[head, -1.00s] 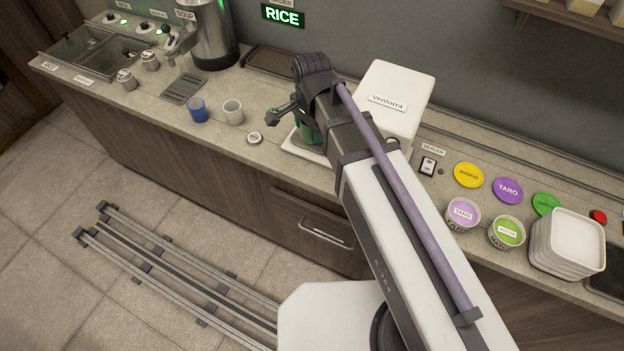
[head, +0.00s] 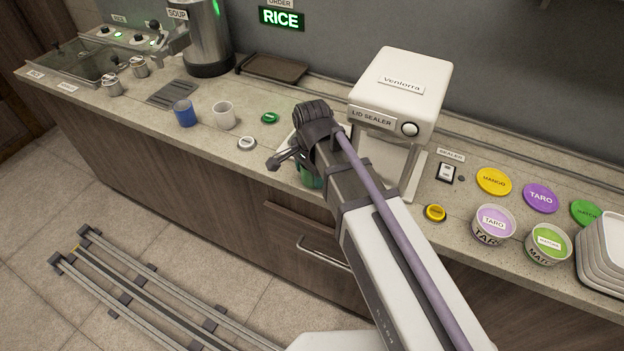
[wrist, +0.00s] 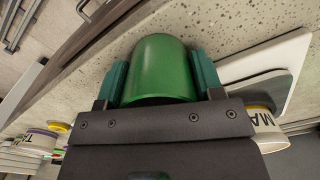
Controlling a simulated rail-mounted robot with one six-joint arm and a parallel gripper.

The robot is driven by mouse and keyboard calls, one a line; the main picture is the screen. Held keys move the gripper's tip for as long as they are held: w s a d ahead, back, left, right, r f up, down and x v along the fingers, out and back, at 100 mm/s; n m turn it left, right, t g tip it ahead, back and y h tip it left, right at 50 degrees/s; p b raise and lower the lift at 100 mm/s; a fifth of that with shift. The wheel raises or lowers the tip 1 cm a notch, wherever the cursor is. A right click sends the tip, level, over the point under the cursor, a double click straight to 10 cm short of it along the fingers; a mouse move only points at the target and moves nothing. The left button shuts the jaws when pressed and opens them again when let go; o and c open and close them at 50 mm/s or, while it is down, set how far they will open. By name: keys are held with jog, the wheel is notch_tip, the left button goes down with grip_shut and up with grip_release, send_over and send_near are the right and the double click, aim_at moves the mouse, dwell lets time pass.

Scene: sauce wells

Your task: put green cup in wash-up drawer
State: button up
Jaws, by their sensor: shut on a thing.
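My gripper (wrist: 161,78) is shut on the green cup (wrist: 160,62), one finger on each side of it in the wrist view. In the head view the green cup (head: 311,179) shows only partly below my wrist, near the counter's front edge and in front of the lid sealer. My arm hides the rest of it. A drawer with a metal handle (head: 322,252) is in the cabinet front below; it looks closed. I cannot read a wash-up label on it.
The white lid sealer (head: 405,85) stands behind my gripper. A blue cup (head: 184,113) and a white cup (head: 224,115) stand to the left. Labelled tubs, taro (head: 494,224) and matcha (head: 548,243), stand right. Floor rails (head: 150,290) run below.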

jog(key=shift+f, duration=0.1)
jog(key=o, duration=0.7)
notch_tip(320, 180, up, 12)
jog(key=p, duration=1.2)
jog(key=shift+r, duration=0.25)
